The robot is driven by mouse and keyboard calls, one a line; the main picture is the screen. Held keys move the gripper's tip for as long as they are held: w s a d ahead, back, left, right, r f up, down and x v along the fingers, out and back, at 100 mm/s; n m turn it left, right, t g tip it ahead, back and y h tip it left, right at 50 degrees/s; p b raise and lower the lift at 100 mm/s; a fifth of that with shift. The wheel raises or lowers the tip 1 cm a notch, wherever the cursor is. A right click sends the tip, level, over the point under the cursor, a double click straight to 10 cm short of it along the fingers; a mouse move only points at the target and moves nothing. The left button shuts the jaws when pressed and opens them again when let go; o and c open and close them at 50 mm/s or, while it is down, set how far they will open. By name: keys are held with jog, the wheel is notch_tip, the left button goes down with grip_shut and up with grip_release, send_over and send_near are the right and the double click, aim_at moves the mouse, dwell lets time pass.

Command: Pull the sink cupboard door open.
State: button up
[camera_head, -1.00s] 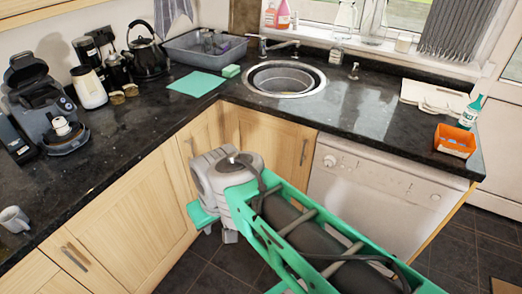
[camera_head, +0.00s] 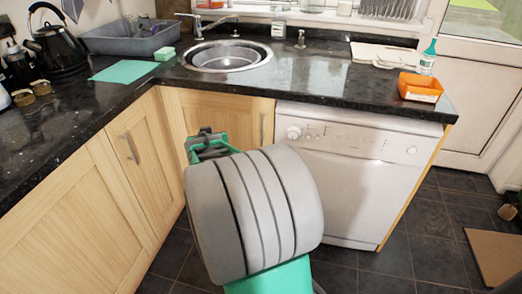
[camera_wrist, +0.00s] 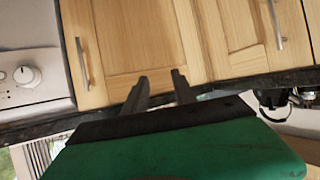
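The sink cupboard door (camera_head: 240,117) is light wood and looks shut, below the counter with the round steel sink (camera_head: 228,56). Its upright metal handle (camera_head: 263,130) is at the door's right side, beside the dishwasher. In the wrist view, which is upside down, the door (camera_wrist: 140,35) is ahead and its handle (camera_wrist: 82,65) is at the left. My gripper (camera_wrist: 159,90) has its two dark fingers apart, with nothing between them. The fingers are right of the handle and apart from it. In the head view my arm hides much of the gripper and the lower door.
The white dishwasher (camera_head: 350,170) stands right of the sink cupboard. Another cupboard door with a handle (camera_head: 129,148) meets it at the left corner. An orange tub (camera_head: 420,88) and a green-capped bottle (camera_head: 428,58) stand on the counter.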

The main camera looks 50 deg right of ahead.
jog(key=s+d+f+m+h+b, duration=0.2)
jog(key=d+f+h+b, duration=0.1)
jog(key=d+f, duration=0.5)
jog(key=m+h+b, duration=0.1)
jog(key=h+b, duration=0.3)
send_near(262, 125)
jog(key=x, duration=0.3)
jog(key=shift+t, duration=0.3)
jog(key=x, duration=0.6)
jog(key=shift+w+d+f, duration=0.15)
jog(key=shift+d+f, duration=0.1)
jog(key=shift+f, duration=0.05)
jog(key=shift+w+d+r, duration=0.1)
jog(key=shift+w+d, duration=0.2)
jog(key=shift+d, duration=0.1)
grip_shut()
